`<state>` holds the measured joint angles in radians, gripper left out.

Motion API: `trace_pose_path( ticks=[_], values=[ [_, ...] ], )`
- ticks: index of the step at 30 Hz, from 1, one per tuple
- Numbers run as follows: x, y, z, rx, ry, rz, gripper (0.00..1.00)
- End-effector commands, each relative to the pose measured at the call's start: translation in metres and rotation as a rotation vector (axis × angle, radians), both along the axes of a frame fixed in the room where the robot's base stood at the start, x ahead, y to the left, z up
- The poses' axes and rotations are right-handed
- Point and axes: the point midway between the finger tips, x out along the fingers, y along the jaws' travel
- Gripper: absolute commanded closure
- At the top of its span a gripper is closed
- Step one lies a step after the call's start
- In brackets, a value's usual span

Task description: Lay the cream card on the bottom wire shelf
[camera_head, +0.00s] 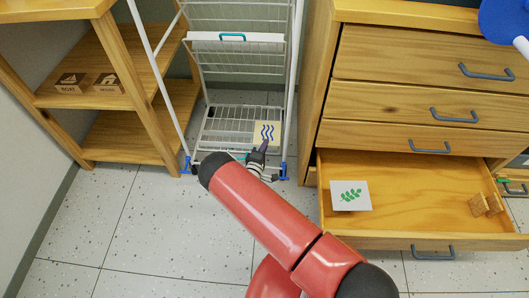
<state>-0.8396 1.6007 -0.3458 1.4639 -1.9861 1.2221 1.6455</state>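The cream card (266,131) carries blue wavy lines and shows at the right side of the bottom wire shelf (222,131). I cannot tell whether it rests on the wires or is just above them.
A white rack (291,85) with blue feet surrounds the shelf. A white card with a green leaf (350,195) lies in the open drawer (420,212) at right. Floor between is clear.

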Motion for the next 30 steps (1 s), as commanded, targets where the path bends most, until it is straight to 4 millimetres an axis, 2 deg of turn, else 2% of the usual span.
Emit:
trace_pose_path(
  ticks=[3,6,20,21,25,30],
  values=[
    [-0.001,-0.001,-0.023,-0.002,0.002,0.0,1.0],
    [-0.001,-0.001,-0.034,-0.002,0.001,0.0,1.0],
    [0.0,0.0,-0.043,-0.001,0.001,0.0,1.0],
    [0.0,0.0,-0.041,-0.001,0.0,0.0,0.92],
    [0.0,0.0,-0.04,-0.001,0.001,0.0,0.76],
    [0.0,0.0,-0.04,-0.001,0.001,0.0,0.76]
  ],
)
